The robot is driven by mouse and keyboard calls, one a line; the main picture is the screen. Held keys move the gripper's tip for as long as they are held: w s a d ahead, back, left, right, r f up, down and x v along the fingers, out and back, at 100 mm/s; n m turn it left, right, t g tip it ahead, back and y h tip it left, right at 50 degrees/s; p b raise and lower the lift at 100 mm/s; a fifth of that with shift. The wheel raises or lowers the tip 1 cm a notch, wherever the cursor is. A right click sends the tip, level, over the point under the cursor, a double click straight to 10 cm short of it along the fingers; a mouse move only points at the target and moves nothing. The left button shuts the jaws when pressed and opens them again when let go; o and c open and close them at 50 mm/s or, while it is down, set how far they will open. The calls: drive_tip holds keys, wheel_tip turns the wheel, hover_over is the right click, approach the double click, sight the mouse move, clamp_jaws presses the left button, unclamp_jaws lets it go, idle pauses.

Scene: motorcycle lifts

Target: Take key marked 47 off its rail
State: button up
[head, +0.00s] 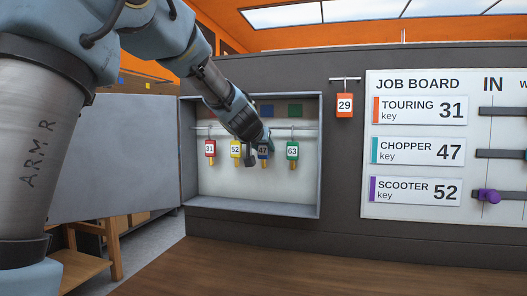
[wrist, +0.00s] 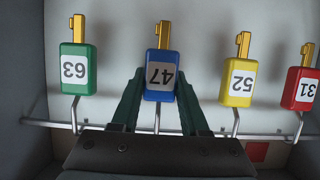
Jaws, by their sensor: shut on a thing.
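The blue key tag marked 47 (wrist: 160,78) shows upside down in the wrist view, with its yellow key beyond it. The two dark green fingers of my gripper (wrist: 158,90) are shut on it, one at each side. The tag is still at its hook on the rail (wrist: 268,136); whether its loop touches the hook is hard to tell. In the head view my gripper covers part of the blue tag (head: 263,152) inside the open key cabinet (head: 250,211).
Green tag 63 (head: 292,151) hangs close on one side, yellow tag 52 (head: 235,149) on the other, with red tag 31 (head: 210,148) beyond it. Orange tag 29 (head: 344,105) hangs outside, by the job board (head: 420,205). The cabinet door (head: 110,150) stands open at left.

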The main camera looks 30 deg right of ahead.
clamp_jaws()
drive_tip(key=shift+r+p, duration=0.35)
drive_tip(key=shift+r, duration=0.15)
drive_tip(key=s+a+b, duration=0.2)
drive_tip(key=s+a, duration=1)
drive_tip(key=s, duration=0.1)
drive_tip(key=shift+a+r, duration=0.15)
drive_tip(key=shift+r, duration=0.1)
drive_tip(key=shift+s+r+p, duration=0.1)
drive_tip(key=shift+r+p, duration=0.25)
